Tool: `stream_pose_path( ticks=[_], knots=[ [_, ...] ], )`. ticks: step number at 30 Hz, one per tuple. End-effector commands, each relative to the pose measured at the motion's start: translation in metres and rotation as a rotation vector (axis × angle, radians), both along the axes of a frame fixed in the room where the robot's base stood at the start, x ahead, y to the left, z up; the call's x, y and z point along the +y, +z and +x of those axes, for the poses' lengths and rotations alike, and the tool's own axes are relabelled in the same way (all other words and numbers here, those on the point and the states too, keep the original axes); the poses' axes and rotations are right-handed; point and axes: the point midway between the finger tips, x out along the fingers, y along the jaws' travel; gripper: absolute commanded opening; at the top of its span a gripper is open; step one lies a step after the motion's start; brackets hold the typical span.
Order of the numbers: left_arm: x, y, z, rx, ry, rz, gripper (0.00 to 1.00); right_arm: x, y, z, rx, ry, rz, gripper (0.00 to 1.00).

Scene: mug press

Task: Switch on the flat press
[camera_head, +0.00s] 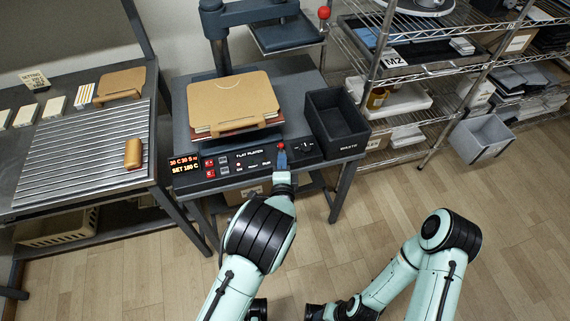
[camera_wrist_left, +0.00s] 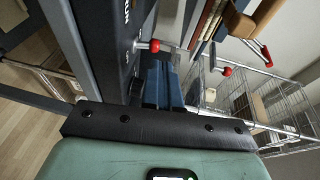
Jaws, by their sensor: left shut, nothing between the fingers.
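The flat press stands on a dark table, with its front control panel (camera_head: 236,163) marked FLAT PLATEN and a lit display (camera_head: 185,164) reading SET 180 C. A red-tipped lever (camera_head: 281,146) sits at the panel's right part. It also shows in the wrist view as a red ball on a pale stem (camera_wrist_left: 154,46). My left gripper (camera_head: 281,160) is at the panel just in front of this lever. Its blue fingers (camera_wrist_left: 160,82) are shut and empty, with tips close to the red ball. I cannot tell whether they touch.
A tan board (camera_head: 228,103) lies on the press bed. A black WASTE bin (camera_head: 336,122) stands to the right of the press. A ribbed rack (camera_head: 84,150) with a tan roll (camera_head: 133,153) is at left. Wire shelves (camera_head: 440,80) stand at right. The floor in front is open.

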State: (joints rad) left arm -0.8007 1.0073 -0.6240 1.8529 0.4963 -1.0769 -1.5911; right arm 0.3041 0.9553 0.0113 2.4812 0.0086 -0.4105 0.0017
Motion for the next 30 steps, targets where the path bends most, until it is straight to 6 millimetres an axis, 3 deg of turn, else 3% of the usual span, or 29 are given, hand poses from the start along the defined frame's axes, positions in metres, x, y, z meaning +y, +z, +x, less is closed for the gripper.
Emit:
stream_pose_path(
  ticks=[9,13,19,30],
  knots=[
    [-0.002,0.022,-0.065,0.001,-0.002,0.000,0.00,0.000,0.005,-0.002,0.008,0.003,0.002,0.53],
    [-0.003,0.027,-0.083,0.001,-0.001,0.000,0.00,0.000,0.006,-0.003,0.010,0.003,0.002,0.53],
    [-0.003,0.031,-0.094,-0.001,-0.001,0.000,0.00,0.000,0.007,-0.003,0.013,0.003,0.003,0.53],
    [-0.003,0.030,-0.095,-0.001,0.000,0.000,0.00,0.000,0.007,-0.003,0.012,0.003,0.002,0.53]
  ],
)
